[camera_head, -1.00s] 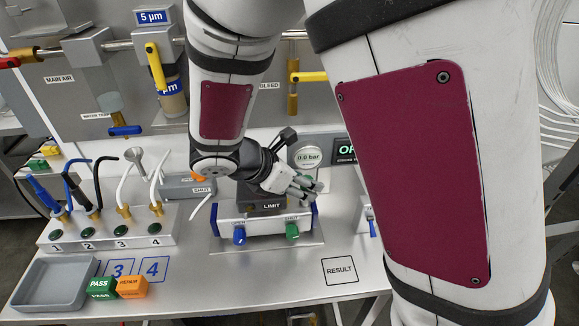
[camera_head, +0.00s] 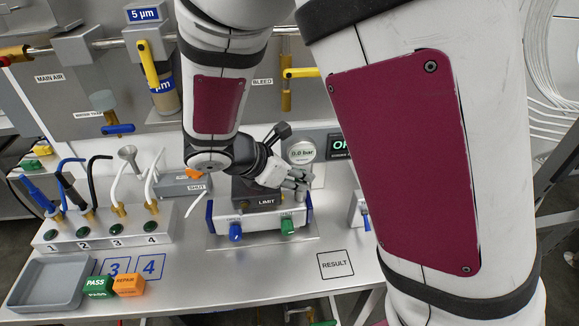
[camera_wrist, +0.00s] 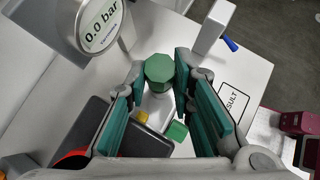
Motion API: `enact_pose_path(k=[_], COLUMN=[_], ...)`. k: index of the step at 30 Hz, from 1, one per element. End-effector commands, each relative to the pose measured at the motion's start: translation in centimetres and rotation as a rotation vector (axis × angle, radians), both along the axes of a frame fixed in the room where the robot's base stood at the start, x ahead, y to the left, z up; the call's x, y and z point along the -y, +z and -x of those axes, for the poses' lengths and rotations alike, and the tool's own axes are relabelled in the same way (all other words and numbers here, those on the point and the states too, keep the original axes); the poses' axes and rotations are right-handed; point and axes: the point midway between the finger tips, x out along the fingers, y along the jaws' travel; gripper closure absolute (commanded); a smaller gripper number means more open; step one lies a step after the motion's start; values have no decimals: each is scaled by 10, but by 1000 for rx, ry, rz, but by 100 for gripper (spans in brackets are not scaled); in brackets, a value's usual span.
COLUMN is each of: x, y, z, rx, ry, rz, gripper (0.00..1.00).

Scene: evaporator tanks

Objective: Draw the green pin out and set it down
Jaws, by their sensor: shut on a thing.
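My gripper (camera_head: 298,180) is over the right end of the block marked LIMIT (camera_head: 266,201), near the pressure gauge. In the wrist view its teal fingers (camera_wrist: 160,75) are closed on a green faceted head (camera_wrist: 159,68), which I take as the green pin. A pale cylindrical part shows below that head. I cannot tell whether the pin is still seated or raised. In the head view the fingers hide the pin. A second green knob (camera_head: 287,226) sits on the block's front, beside a blue knob (camera_head: 236,231); the green one also shows in the wrist view (camera_wrist: 177,130).
The gauge (camera_head: 302,152) reads 0.0 bar, close behind my gripper. A square marked RESULT (camera_head: 335,264) lies bare on the bench at the right. A grey tray (camera_head: 47,284), PASS and REPAIR blocks (camera_head: 115,286) and a numbered tube rack (camera_head: 105,235) stand at the left.

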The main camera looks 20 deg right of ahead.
Motion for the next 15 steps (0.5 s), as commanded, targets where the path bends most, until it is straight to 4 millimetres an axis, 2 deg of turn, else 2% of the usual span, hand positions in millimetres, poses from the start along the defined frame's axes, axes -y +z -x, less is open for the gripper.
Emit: enact_pose_path(k=[15], x=[0], y=[13], z=[1], rx=[-1], ry=[1], rz=[0], gripper=[100])
